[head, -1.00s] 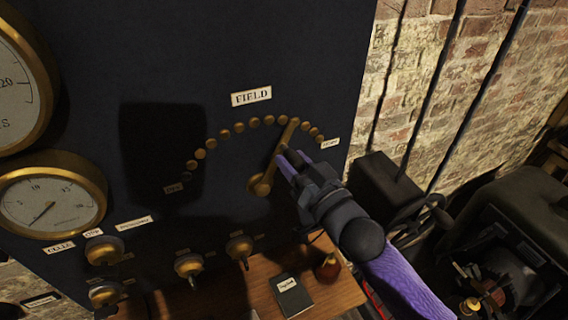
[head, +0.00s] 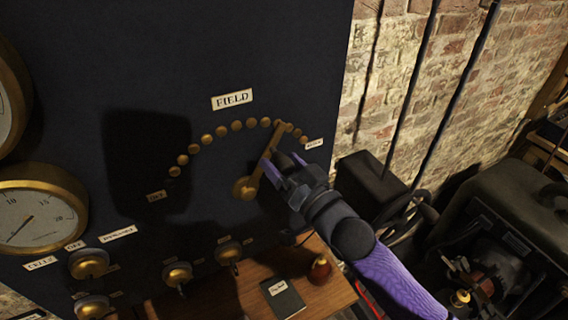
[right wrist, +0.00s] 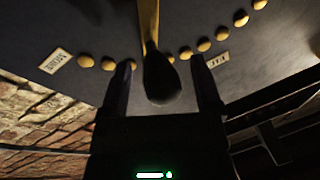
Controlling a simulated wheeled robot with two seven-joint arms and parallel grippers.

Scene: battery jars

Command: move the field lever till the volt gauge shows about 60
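The brass field lever (head: 263,160) is on the dark panel under the FIELD label (head: 232,99). It leans up and right from its pivot, its tip among the right-hand studs of the arc. My right gripper (head: 281,164) is at the lever. In the right wrist view its two fingers (right wrist: 163,78) stand apart on either side of the lever's dark knob (right wrist: 162,82), with visible gaps. A lower gauge (head: 38,215) and a cut-off upper gauge (head: 12,100) are at the left. I cannot tell which is the volt gauge; the upper one's needle is out of view. My left gripper is not in view.
Several brass knobs (head: 177,274) are low on the panel. A wooden shelf (head: 335,292) below holds a dark booklet (head: 284,298) and a small reddish round object (head: 320,270). Dark machinery (head: 500,240) stands at the right by a brick wall (head: 440,100).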

